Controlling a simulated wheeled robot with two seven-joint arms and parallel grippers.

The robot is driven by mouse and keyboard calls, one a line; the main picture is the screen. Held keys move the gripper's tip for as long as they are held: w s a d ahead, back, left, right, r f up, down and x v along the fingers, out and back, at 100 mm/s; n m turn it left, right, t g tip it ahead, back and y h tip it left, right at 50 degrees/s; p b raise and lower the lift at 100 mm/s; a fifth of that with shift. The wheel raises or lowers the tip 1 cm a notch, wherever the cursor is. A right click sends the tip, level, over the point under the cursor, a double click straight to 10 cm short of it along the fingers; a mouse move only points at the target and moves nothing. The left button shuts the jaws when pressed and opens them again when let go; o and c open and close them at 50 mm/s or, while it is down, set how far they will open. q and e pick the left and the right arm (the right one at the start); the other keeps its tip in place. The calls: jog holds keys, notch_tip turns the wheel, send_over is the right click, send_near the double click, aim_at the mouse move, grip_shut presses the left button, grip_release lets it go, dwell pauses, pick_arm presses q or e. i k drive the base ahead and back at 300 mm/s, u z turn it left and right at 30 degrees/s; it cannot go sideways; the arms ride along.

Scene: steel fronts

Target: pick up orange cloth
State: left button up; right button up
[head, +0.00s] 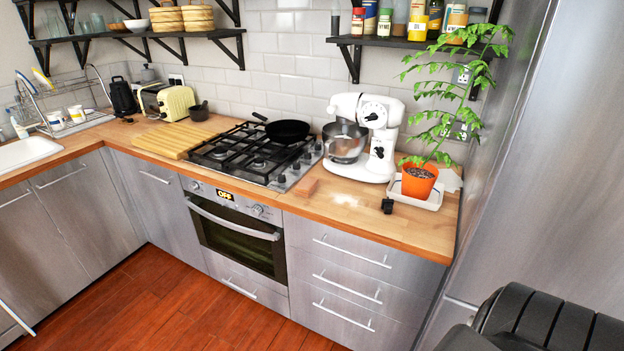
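No clear orange cloth shows in the head view. A small flat pinkish-orange piece (303,187) lies on the wooden counter, just right of the stove's front corner; it is too small to tell whether it is cloth. Neither of my grippers is in view.
The stove (255,152) bears a black pan (288,131). A white mixer (365,135) stands right of it, then a plant in an orange pot (419,183). A small black object (387,206) sits near the counter's edge. A black ribbed, chair-like object (545,322) fills the lower right.

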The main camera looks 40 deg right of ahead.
aim_at(306, 186)
jog(key=z, duration=0.5)
jog(key=i, duration=0.7)
jog(key=z, duration=1.3)
jog(key=i, duration=0.5)
jog(key=z, duration=0.45)
